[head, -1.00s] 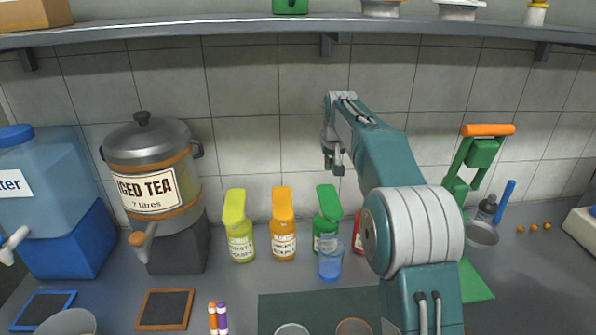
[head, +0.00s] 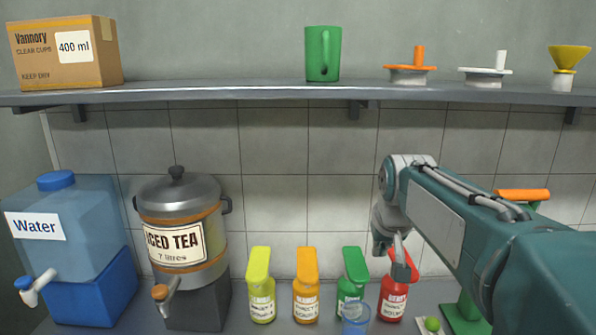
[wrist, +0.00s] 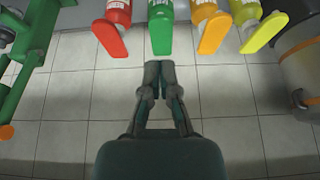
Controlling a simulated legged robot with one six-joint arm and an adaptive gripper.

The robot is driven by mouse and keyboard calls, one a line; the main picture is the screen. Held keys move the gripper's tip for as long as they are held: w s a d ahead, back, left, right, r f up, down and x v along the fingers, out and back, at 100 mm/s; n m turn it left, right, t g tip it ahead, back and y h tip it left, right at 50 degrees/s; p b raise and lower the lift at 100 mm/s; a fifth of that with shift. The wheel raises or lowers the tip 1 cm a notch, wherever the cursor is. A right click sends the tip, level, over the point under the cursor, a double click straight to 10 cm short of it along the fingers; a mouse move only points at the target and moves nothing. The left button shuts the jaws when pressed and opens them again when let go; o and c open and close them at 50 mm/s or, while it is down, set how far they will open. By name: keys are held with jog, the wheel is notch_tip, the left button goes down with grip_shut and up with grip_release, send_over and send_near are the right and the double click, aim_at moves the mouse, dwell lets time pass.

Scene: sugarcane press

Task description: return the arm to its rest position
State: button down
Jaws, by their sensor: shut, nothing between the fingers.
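My teal arm comes in from the right edge of the head view. My gripper (head: 388,242) hangs down at its end, in front of the tiled wall and just above the red bottle (head: 396,290); how near it is in depth I cannot tell. In the wrist view my gripper (wrist: 158,70) shows its two fingers together, with nothing between them. The tips lie close to the green bottle's lid (wrist: 161,35) in the picture, with no contact visible.
Yellow (head: 262,290), orange (head: 306,290) and green (head: 351,280) bottles line the counter, with a blue cup (head: 355,318) in front. An iced tea dispenser (head: 180,240) and water tank (head: 65,235) stand left. A shelf (head: 220,94) runs above. A green press (head: 465,315) is partly hidden right.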

jog(key=s+f, duration=0.4)
jog(key=s, duration=0.8)
jog(key=s+f, duration=0.5)
jog(key=s, duration=0.7)
jog(key=shift+t, duration=0.3)
